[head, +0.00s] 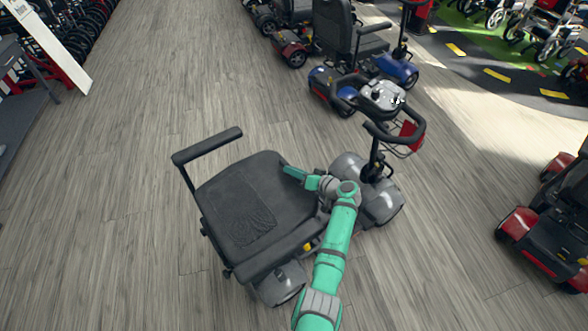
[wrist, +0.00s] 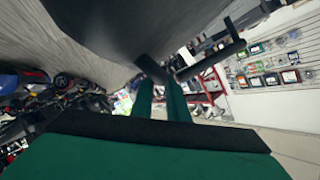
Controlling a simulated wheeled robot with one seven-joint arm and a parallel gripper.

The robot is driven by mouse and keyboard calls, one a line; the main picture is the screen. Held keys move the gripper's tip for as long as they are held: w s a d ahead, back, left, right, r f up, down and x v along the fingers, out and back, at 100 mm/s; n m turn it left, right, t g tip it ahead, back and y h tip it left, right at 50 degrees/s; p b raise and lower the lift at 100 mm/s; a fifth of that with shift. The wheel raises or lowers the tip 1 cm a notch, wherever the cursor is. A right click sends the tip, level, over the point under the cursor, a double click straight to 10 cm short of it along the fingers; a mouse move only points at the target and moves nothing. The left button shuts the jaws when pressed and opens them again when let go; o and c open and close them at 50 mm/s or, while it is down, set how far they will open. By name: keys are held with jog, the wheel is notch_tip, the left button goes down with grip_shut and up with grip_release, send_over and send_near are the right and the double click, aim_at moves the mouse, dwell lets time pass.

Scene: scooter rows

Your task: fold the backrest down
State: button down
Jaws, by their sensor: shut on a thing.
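The grey scooter's backrest (head: 248,205) is a broad black panel with a creased patch. In the head view it lies low and close to flat over the seat, which it mostly hides; a small remaining tilt cannot be ruled out. My gripper (head: 290,172) is at the panel's upper right edge, with its fingers on that edge. In the wrist view the backrest is the dark surface overhead (wrist: 125,30). There the two green fingers of my gripper (wrist: 160,90) reach up to a dark edge and are shut on it; the exact contact is hard to see.
A black armrest (head: 207,146) sticks up left of the backrest. The scooter's tiller (head: 384,110) and grey front body (head: 380,195) are to the right. A blue scooter (head: 345,80) stands behind, a red one (head: 535,235) at far right.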

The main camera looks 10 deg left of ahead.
jog(key=shift+s+a, duration=0.1)
jog(key=shift+a, duration=0.4)
jog(key=c, duration=2)
grip_release()
jog(key=shift+w+d, duration=0.2)
jog(key=shift+s+a, duration=0.15)
jog(key=shift+d, duration=0.45)
jog(key=shift+s+a, duration=0.15)
jog(key=shift+a, duration=0.15)
jog(key=v, duration=1.1)
jog(key=shift+d, duration=0.2)
jog(key=shift+d+f, duration=0.1)
